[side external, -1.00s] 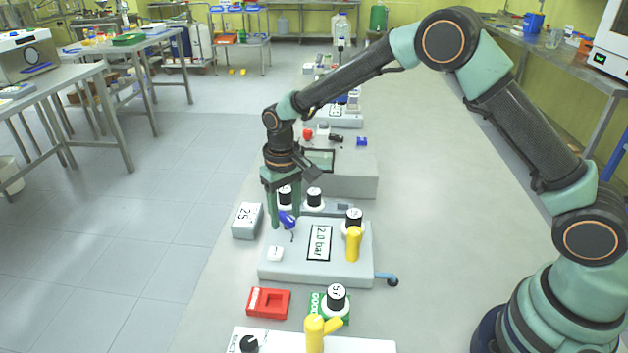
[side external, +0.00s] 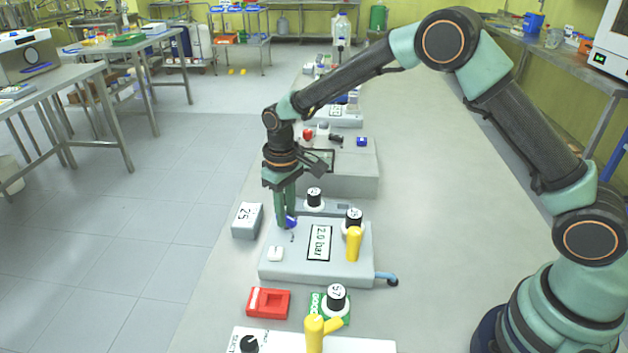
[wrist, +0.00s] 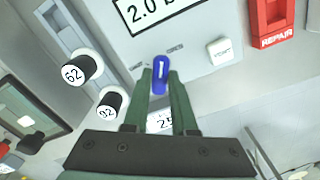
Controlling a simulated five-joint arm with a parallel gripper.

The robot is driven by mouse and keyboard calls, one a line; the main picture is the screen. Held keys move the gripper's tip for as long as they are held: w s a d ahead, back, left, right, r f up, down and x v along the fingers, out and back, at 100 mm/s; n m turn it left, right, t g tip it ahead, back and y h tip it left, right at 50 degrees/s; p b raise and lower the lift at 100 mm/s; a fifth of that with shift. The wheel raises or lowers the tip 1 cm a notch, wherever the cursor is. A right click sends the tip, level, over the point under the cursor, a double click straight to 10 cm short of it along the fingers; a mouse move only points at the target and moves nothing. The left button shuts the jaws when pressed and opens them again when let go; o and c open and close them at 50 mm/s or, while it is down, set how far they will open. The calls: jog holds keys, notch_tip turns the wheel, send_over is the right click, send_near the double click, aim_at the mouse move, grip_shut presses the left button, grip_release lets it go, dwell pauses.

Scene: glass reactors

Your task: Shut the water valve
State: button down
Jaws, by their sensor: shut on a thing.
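A blue valve handle (side external: 291,222) stands at the back left part of a light grey panel box (side external: 345,274) with a "2.0 bar" display (side external: 320,243). My gripper (side external: 287,222) points down over that panel and is shut on the blue handle. In the wrist view the blue handle (wrist: 160,76) sits between my two green fingertips (wrist: 160,82). Part of the handle is hidden by the fingers in the side view. I see no label naming it as the water valve.
A yellow handle (side external: 353,244) and a black-topped knob (side external: 353,216) stand on the panel's right side. A grey block marked 25 (side external: 247,220) is left of the panel. A red REPAIR piece (side external: 269,302) lies in front. Bench to the right is clear.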

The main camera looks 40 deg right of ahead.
jog(key=n, duration=1.1)
jog(key=shift+n, duration=2)
jog(key=c, duration=0.7)
grip_release()
notch_tip(320, 180, up, 12)
jog(key=shift+r, duration=0.1)
